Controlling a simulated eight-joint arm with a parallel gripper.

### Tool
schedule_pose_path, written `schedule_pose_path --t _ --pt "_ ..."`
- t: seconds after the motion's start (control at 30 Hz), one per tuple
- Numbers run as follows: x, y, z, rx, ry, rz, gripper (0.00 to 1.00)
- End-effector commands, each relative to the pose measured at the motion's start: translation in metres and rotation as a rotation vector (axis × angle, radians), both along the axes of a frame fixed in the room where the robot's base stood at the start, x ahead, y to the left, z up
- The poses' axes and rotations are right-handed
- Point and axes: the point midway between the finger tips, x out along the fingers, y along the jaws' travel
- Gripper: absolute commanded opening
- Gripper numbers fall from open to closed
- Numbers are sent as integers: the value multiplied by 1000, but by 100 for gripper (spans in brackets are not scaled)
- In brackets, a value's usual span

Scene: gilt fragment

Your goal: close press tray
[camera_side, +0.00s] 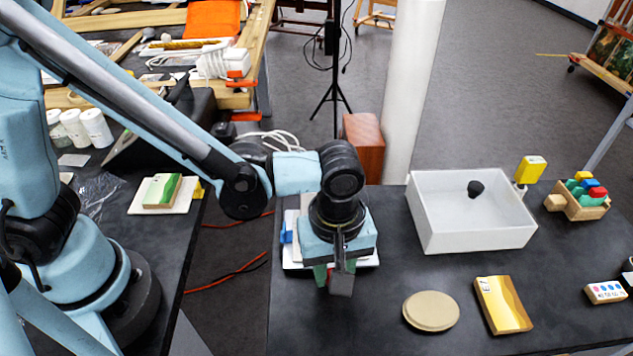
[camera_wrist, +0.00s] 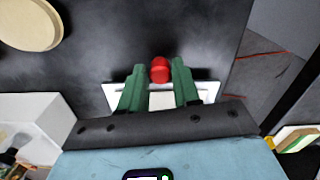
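The press is mostly hidden under my gripper in the side view; what shows is a white base (camera_side: 292,264) and a bit of blue (camera_side: 286,235) at its left. In the wrist view a white plate (camera_wrist: 112,94) and a red knob (camera_wrist: 160,70) show, which I take to be the press and its tray handle. My gripper (camera_side: 333,280) points down over the front of the press. Its green fingers stand apart, one on each side of the red knob. I cannot tell whether they touch it. How far the tray is out is hidden.
Right of the press stand a white open bin (camera_side: 440,238), a round beige disc (camera_side: 431,311), a gold panel (camera_side: 503,305) and a wooden block holder (camera_side: 582,207). A gap with red cables (camera_side: 235,273) separates this table from the left one. Dark tabletop in front is clear.

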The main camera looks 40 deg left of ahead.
Motion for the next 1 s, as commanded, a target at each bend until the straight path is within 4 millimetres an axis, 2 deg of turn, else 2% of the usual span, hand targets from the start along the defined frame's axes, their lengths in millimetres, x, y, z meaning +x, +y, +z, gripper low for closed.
schedule_pose_path --t 0.03,0.1,0.4,0.53,0.67,1.0 --pt "0 0 0 0 0 0 40" --pt "0 0 0 0 0 0 51" --pt "0 0 1 1 1 0 51" --pt "0 0 7 1 1 0 51" --pt "0 0 22 1 1 0 51" --pt "-1 0 75 1 1 0 51"
